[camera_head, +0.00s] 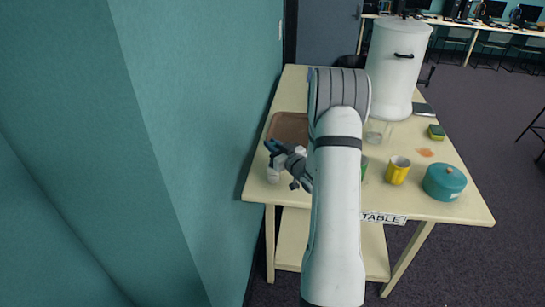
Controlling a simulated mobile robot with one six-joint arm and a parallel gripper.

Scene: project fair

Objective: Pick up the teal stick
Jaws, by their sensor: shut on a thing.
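My gripper (279,152) is at the left side of the table, left of my white arm. It is shut on a small dark teal piece (271,145), which looks like the teal stick. Only a short part of the stick shows, and its full length and tilt are hard to tell. The gripper is near the front edge of a brown tray (288,121). I cannot tell how high the stick is above the table.
A teal wall (225,120) stands close on the left.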

